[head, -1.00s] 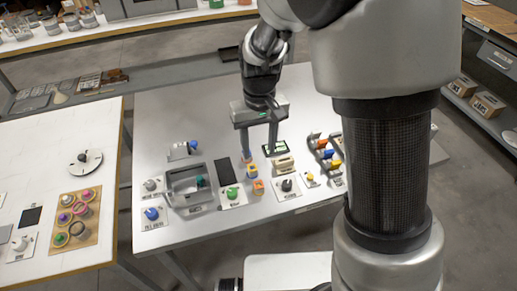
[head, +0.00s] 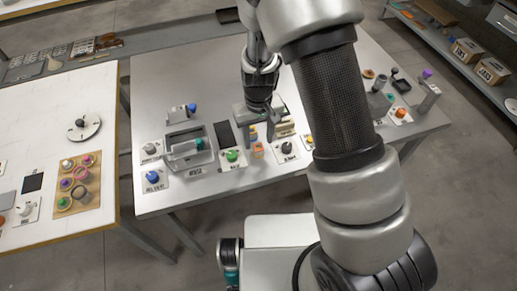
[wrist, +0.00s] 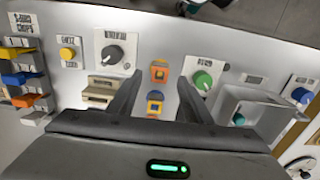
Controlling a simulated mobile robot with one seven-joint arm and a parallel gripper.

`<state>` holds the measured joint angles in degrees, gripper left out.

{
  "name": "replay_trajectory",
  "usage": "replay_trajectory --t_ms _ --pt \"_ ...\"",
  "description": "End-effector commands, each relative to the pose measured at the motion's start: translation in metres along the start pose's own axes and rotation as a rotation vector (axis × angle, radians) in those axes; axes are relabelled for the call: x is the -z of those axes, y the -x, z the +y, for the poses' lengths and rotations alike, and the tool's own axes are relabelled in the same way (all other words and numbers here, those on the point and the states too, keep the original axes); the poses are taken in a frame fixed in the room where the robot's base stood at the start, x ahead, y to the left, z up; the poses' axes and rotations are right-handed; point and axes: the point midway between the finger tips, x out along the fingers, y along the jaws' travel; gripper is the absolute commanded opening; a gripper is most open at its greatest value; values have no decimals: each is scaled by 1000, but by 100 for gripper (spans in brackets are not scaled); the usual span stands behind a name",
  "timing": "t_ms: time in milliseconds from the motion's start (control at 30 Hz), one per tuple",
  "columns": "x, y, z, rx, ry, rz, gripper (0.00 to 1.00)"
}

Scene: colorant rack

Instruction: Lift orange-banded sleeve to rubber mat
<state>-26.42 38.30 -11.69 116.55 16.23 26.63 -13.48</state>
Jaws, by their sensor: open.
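My gripper (head: 257,135) is open above the table, its fingers pointing down. In the wrist view, the open gripper (wrist: 159,84) has nothing clamped in it. A small orange piece with a dark centre (wrist: 159,70) lies just beyond the fingertips. A blue and yellow-orange piece (wrist: 155,103) shows between the fingers. The orange piece (head: 258,150) is nearer the front edge in the head view. I cannot tell which is the orange-banded sleeve. A black flat rectangle (head: 225,134), seemingly the rubber mat, lies left of the gripper; I cannot make it out in the wrist view.
A grey tray (head: 170,158) stands left of the black rectangle. A green knob (head: 232,155) and a dark knob (head: 287,148) sit on labelled plates either side of the small pieces. A beige stepped block (wrist: 97,92) is close to one finger. Colored bins (wrist: 22,78) stand farther off.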

Motion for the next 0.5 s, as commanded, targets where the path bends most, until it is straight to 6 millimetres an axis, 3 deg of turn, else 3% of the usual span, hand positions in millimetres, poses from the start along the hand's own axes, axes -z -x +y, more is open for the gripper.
replay_trajectory --t_ms 200,500 --pt "1 -32 0 1 -1 -2 45" --pt "1 -38 0 1 -1 0 45"
